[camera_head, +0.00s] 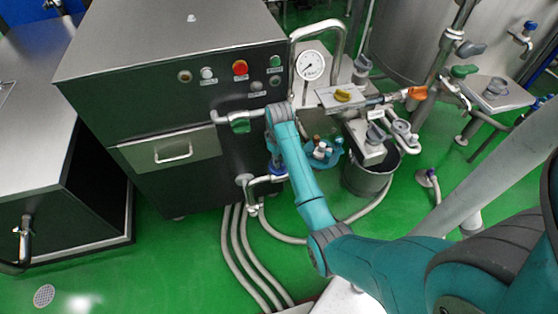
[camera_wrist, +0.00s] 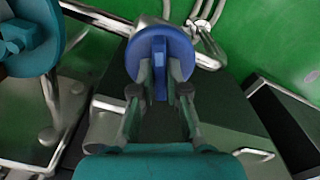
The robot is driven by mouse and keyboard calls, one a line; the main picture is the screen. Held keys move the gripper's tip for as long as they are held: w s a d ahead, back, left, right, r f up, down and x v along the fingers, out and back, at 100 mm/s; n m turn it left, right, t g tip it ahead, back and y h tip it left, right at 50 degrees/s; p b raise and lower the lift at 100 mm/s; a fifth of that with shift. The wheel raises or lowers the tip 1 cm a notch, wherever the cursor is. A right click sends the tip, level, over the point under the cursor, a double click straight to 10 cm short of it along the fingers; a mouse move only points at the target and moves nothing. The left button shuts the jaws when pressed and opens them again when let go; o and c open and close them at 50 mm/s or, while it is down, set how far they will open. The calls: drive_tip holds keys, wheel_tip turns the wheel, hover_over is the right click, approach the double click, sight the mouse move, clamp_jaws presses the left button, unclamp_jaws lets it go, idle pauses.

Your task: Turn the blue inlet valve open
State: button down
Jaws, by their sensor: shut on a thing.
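The blue inlet valve (camera_wrist: 160,45) shows in the wrist view as a round blue knob with a raised grip bar across its middle. My gripper (camera_wrist: 160,84) is shut on that bar, with one finger on each side. In the head view a small blue part of the valve (camera_head: 277,170) shows low at the right of the dark machine cabinet, beside a bent steel pipe. My arm reaches down in front of it, and most of the valve and my gripper are hidden there. How far the valve is turned cannot be told.
A green-handled valve (camera_head: 240,122) sticks out from the cabinet (camera_head: 160,110) left of my arm. A pressure gauge (camera_head: 310,65), a yellow-handled valve (camera_head: 343,95), an orange-handled valve (camera_head: 417,92) and a steel bucket (camera_head: 368,180) stand to the right. Hoses (camera_head: 255,262) run over the green floor.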

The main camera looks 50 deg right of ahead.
drive_tip(key=n, duration=1.2)
drive_tip(key=shift+n, duration=0.3)
idle(0.4)
drive_tip(key=c, duration=1.2)
unclamp_jaws()
